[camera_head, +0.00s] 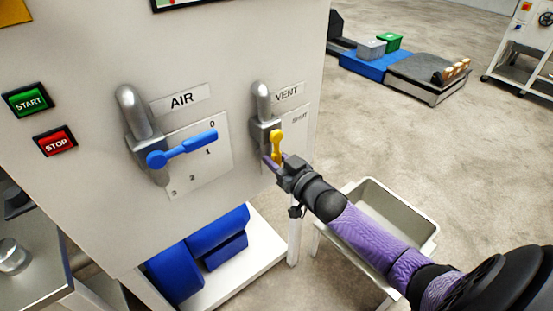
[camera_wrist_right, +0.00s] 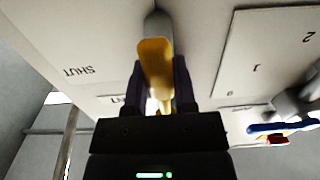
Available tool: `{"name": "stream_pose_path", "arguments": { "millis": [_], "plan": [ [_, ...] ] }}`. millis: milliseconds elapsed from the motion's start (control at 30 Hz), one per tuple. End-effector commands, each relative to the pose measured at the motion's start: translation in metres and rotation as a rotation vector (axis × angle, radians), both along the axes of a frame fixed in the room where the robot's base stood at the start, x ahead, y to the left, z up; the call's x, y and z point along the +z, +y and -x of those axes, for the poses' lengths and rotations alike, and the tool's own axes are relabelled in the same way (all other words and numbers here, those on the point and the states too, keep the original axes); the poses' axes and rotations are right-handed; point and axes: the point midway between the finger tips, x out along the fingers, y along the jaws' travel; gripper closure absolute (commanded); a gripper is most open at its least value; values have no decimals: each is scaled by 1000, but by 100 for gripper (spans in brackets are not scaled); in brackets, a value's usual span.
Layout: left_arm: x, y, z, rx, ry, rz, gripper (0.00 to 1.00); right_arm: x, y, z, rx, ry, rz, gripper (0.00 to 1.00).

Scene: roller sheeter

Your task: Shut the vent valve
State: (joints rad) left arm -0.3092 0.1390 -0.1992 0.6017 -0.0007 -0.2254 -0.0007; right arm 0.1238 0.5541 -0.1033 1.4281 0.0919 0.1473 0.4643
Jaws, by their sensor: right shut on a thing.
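The vent valve (camera_head: 262,128) is a grey metal body and pipe on the white panel, beside the VENT label (camera_head: 289,93). Its yellow handle (camera_head: 276,143) stands roughly upright in the head view. The SHUT mark (camera_head: 300,118) is to the right of the handle. My right gripper (camera_head: 274,164) is at the lower part of the handle. In the right wrist view the yellow handle (camera_wrist_right: 155,65) lies between the two dark fingers, and the gripper is shut on it. The fingers hide part of the valve body. My left gripper is not in view.
The AIR valve (camera_head: 145,135) with a blue handle (camera_head: 185,147) is to the left on the same panel. START (camera_head: 28,100) and STOP (camera_head: 55,141) buttons are further left. A grey bin (camera_head: 424,222) stands below my right arm.

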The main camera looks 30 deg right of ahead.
Motion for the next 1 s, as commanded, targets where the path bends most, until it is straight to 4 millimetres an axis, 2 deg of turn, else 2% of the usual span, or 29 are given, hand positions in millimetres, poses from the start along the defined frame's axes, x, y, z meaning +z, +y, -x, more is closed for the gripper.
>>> {"name": "stream_pose_path", "arguments": {
  "millis": [633,1000],
  "plan": [
    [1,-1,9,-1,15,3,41,0,0,0,1,0,-1,100],
    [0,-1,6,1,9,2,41,0,0,0,1,0,-1,100]
  ]
}}
